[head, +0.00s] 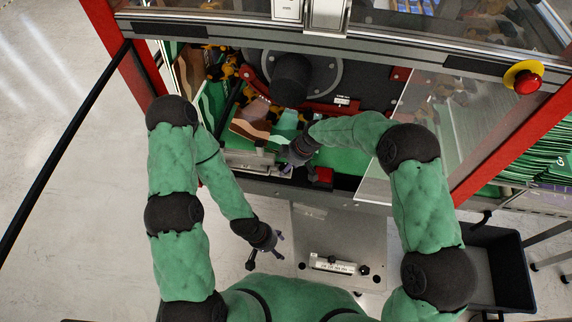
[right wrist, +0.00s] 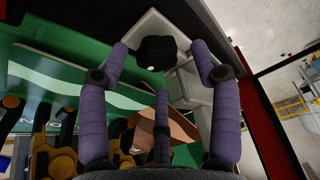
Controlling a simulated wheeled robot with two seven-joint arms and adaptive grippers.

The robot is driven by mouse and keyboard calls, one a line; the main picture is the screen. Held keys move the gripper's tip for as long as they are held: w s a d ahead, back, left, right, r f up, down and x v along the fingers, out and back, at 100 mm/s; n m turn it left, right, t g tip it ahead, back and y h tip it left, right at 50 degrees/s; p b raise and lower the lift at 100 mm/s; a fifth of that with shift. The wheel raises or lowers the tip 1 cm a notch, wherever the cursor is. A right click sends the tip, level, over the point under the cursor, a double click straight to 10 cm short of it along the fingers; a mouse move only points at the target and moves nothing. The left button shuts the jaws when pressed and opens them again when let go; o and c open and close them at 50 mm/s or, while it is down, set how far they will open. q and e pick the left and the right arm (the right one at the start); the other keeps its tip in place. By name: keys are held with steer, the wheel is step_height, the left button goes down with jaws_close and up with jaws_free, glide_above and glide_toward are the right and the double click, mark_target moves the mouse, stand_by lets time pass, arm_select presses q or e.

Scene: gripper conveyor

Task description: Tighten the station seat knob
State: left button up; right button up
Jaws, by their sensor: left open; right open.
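A round black knob (right wrist: 157,52) sits on a light grey block (right wrist: 196,92) in the right wrist view. My right gripper (head: 288,163) is open inside the station. In the right wrist view its purple-padded fingers stand on either side of the knob, apart from it as far as I can tell. In the head view the gripper hides the knob, and part of the grey seat (head: 248,160) shows left of it. My left gripper (head: 265,252) is open and empty, low in front of the station, left of the plate with the white scale (head: 332,265).
Brown and green printed pieces (head: 252,128) lie in the station near a black cylinder (head: 291,78). A clear panel (head: 425,125) and red posts (head: 515,120) bound the opening. A red emergency button (head: 526,82) is at upper right. A black bin (head: 500,268) stands at lower right.

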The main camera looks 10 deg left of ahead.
steer(key=w+v, duration=0.1)
steer(key=v, duration=0.9)
steer(key=shift+s+r, duration=0.4)
steer(key=shift+s, duration=0.1)
steer(key=shift+d, duration=0.1)
